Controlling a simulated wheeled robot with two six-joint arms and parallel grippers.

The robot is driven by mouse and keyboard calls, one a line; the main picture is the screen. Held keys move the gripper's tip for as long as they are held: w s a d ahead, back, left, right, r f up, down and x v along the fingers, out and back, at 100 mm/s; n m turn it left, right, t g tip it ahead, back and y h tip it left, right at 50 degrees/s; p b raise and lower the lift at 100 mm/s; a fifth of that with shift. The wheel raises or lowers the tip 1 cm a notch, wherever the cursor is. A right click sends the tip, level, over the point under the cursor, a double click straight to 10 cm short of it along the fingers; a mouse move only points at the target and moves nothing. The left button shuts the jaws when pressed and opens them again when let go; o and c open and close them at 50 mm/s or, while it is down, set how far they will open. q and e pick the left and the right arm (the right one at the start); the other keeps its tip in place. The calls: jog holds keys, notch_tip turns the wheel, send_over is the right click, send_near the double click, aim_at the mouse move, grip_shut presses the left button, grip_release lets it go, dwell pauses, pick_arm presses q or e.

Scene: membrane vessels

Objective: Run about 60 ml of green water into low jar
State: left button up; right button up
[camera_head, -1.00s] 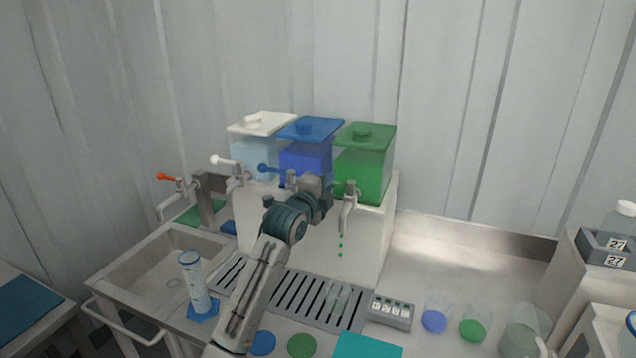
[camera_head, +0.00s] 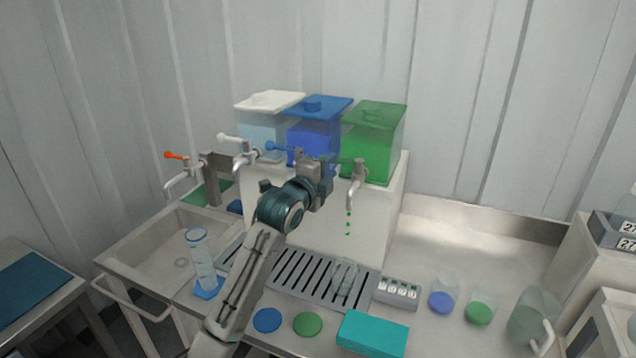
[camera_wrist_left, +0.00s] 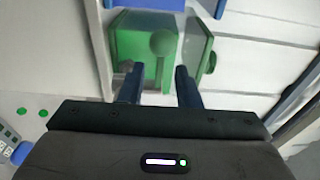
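The green tank (camera_head: 372,140) is the rightmost of three on a white stand. Its tap (camera_head: 357,180) points down, and a broken line of green drops (camera_head: 348,222) falls from the spout. A clear low vessel (camera_head: 344,280), seemingly the low jar, stands on the drip tray below the tap; its level is too faint to read. My left gripper (camera_head: 328,170) is at the tap's lever side. In the left wrist view its fingers (camera_wrist_left: 158,88) are apart, with the green lever (camera_wrist_left: 162,44) between and beyond them; contact is unclear. My right gripper is out of view.
A button panel (camera_head: 397,291) sits right of the drip tray (camera_head: 290,272). Further right are two small cups (camera_head: 443,297) and a jug (camera_head: 532,315). A tall cylinder (camera_head: 201,258) stands left by the sink (camera_head: 165,255). A teal block (camera_head: 372,333) lies in front.

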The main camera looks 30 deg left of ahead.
pick_arm(q)
jog(key=s+b, duration=0.1)
jog(key=s, duration=0.5)
jog(key=shift+s+b, duration=0.35)
jog(key=shift+b, duration=0.05)
jog(key=shift+a, duration=0.1)
dwell(6.9)
